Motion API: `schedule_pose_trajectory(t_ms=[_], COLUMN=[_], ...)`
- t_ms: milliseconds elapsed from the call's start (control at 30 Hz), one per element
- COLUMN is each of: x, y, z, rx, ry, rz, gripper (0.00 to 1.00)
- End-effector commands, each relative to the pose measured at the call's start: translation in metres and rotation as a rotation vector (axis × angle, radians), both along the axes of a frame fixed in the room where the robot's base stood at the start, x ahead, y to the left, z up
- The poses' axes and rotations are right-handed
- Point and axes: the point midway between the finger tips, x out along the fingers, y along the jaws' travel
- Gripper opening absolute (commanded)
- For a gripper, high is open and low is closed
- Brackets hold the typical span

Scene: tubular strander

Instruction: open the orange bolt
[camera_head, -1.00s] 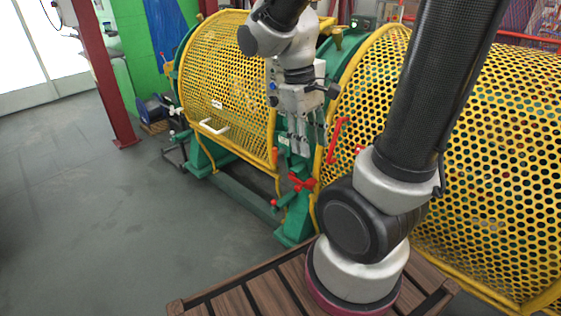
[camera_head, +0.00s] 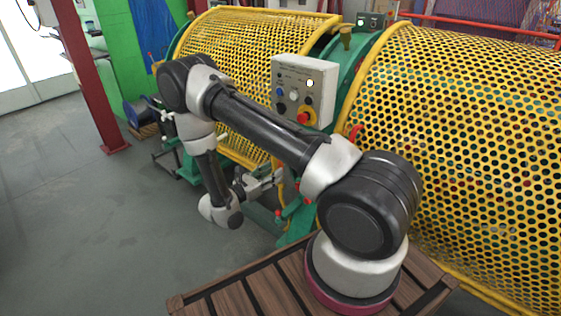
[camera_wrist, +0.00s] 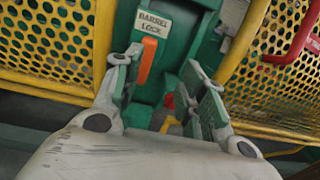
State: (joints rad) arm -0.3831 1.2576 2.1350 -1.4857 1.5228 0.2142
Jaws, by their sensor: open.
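The orange bolt (camera_wrist: 148,60) shows in the wrist view as an upright orange handle on the green frame, just below a "BARREL LOCK" label. My gripper (camera_wrist: 165,62) is open in the wrist view, with nothing held between its fingers. The bolt's handle is just inside the left fingertip, which overlaps its edge; I cannot tell whether they touch. In the head view my gripper (camera_head: 275,180) is low and points right at the green frame between the two yellow guards. The bolt is not clear there behind my arm.
Perforated yellow guards stand left (camera_head: 240,60) and right (camera_head: 470,150) of the frame. A red handle (camera_wrist: 300,42) is at the right guard, and a red knob (camera_wrist: 169,101) sits low between my fingers. A control box (camera_head: 304,88) stands above.

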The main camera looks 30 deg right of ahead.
Motion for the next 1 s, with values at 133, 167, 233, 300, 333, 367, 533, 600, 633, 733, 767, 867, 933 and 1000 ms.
schedule_pose_trajectory(t_ms=[133,167,233,300,333,367,533,600,633,733,767,867,933,1000], x=[0.018,0.019,0.023,0.027,0.029,0.030,0.038,0.040,0.041,0.042,0.042,0.041,0.041,0.041], y=[0.000,-0.004,-0.015,-0.027,-0.032,-0.037,-0.057,-0.062,-0.063,-0.065,-0.065,-0.065,-0.065,-0.065], z=[0.006,0.007,0.007,0.007,0.007,0.007,0.007,0.007,0.007,0.007,0.007,0.007,0.007,0.007], rx=[-0.013,-0.014,-0.015,-0.014,-0.013,-0.013,-0.013,-0.013,-0.013,-0.013,-0.013,-0.013,-0.013,-0.013], ry=[-0.039,-0.042,-0.044,-0.043,-0.043,-0.043,-0.043,-0.043,-0.043,-0.043,-0.043,-0.043,-0.043,-0.042], rz=[0.059,0.061,0.058,0.057,0.056,0.056,0.058,0.058,0.059,0.060,0.060,0.060,0.060,0.060], gripper=[0.41,0.41,0.41,0.41,0.41,0.41,0.41,0.41,0.41,0.41,0.41,0.41,0.37,0.25])
